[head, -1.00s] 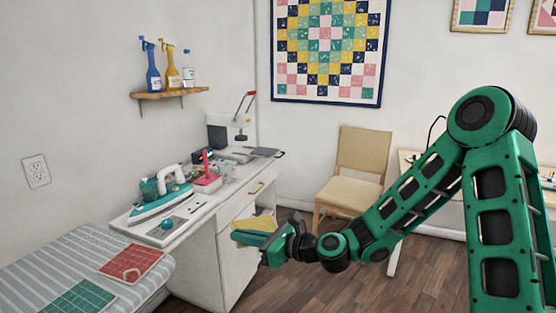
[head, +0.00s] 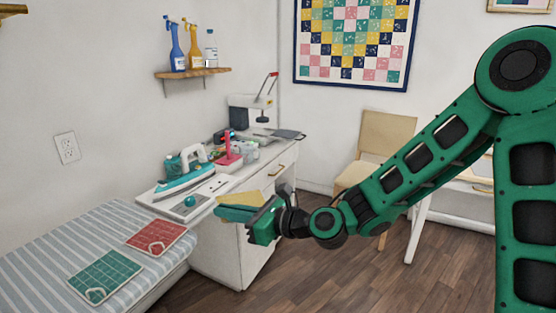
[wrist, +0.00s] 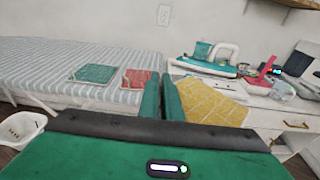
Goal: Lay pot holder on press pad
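My gripper (head: 240,213) is shut on a yellow quilted pot holder (head: 242,198), held in the air in front of the white cabinet. In the wrist view the pot holder (wrist: 210,103) sticks out to the right of the nearly closed teal fingers (wrist: 162,97); its gripped edge is hidden by them. The press pad is the grey-and-white striped surface (head: 60,248) at the lower left, also seen in the wrist view (wrist: 60,62). My gripper is to the right of it, apart from it. A red pot holder (head: 160,236) and a green one (head: 103,273) lie flat on it.
The white cabinet (head: 225,258) stands beside the pad. A white basket (wrist: 20,130) is at lower left. The pad's left part is bare.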

